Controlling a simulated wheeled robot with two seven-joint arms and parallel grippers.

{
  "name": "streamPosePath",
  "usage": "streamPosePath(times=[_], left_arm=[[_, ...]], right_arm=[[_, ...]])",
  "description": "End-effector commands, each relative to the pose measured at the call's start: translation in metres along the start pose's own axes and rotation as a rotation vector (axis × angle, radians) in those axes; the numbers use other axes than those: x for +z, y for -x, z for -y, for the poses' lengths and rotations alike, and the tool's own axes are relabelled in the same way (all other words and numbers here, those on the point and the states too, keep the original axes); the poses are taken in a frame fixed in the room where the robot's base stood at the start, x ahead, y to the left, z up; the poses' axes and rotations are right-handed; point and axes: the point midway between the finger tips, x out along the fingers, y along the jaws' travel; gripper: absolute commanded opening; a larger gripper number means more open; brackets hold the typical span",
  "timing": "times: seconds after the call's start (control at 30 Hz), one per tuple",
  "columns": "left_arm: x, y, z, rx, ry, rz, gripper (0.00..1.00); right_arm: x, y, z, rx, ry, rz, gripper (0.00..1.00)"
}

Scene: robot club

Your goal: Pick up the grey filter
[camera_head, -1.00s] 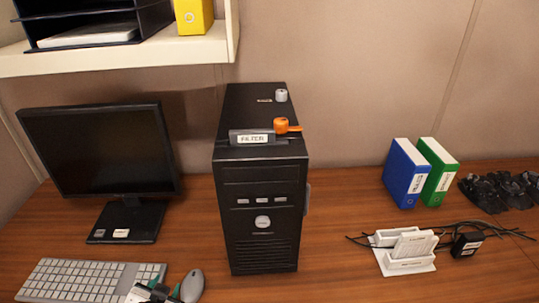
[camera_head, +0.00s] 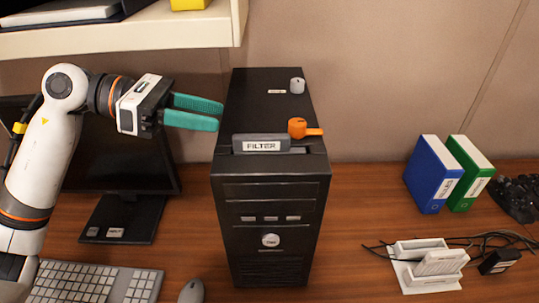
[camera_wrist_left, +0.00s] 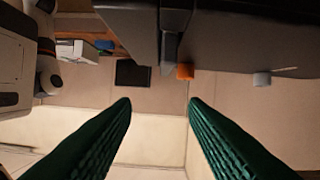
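The grey filter (camera_head: 261,144), a bar with a white "FILTER" label, lies across the front of the black computer tower's (camera_head: 270,190) top. Behind it on the top are an orange handle (camera_head: 305,129) and a small white-grey knob (camera_head: 297,86). My left gripper (camera_head: 219,115) is open and empty, its green fingers pointing right beside the tower's upper left edge, left of and a little behind the filter. In the left wrist view, the open fingers (camera_wrist_left: 158,103) show nothing held between them; the orange handle (camera_wrist_left: 185,72) shows beyond them. My right gripper is not in view.
A shelf (camera_head: 130,40) hangs above my left arm. A monitor (camera_head: 120,215) and keyboard (camera_head: 95,283) are at left, partly behind the arm. Blue (camera_head: 433,175) and green (camera_head: 468,172) binders and a white dock (camera_head: 430,265) with cables stand at right.

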Motion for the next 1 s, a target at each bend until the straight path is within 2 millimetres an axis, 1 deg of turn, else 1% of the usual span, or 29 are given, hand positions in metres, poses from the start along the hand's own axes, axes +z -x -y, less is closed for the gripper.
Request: streamPosePath(times=[0.03,0.1,0.17,0.27,0.4,0.5,0.67,0.77,0.9,1.0], left_arm=[[0.002,0.006,0.001,-0.01,-0.032,0.059,0.4],[0.005,0.01,0.001,-0.015,-0.058,0.113,0.4],[0.007,0.009,0.001,-0.015,-0.067,0.137,0.4],[0.008,-0.004,0.001,-0.012,-0.069,0.147,0.4],[0.011,-0.029,0.001,-0.01,-0.067,0.143,0.4],[0.013,-0.044,0.002,-0.011,-0.067,0.142,0.4],[0.016,-0.055,0.002,-0.014,-0.067,0.141,0.4],[0.014,-0.065,0.003,-0.012,-0.066,0.14,0.4],[0.015,-0.087,0.004,-0.01,-0.063,0.139,0.4],[0.019,-0.099,0.005,-0.012,-0.065,0.14,0.4]], right_arm=[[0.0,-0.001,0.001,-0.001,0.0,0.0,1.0],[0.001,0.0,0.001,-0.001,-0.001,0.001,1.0],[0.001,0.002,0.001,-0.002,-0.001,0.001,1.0],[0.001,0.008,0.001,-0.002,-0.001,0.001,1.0],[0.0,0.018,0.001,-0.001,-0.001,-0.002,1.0],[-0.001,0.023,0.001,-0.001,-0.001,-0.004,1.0],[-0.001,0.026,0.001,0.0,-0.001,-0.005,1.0],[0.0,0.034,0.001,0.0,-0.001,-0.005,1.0],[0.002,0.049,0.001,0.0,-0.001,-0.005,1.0],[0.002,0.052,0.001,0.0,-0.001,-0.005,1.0]])
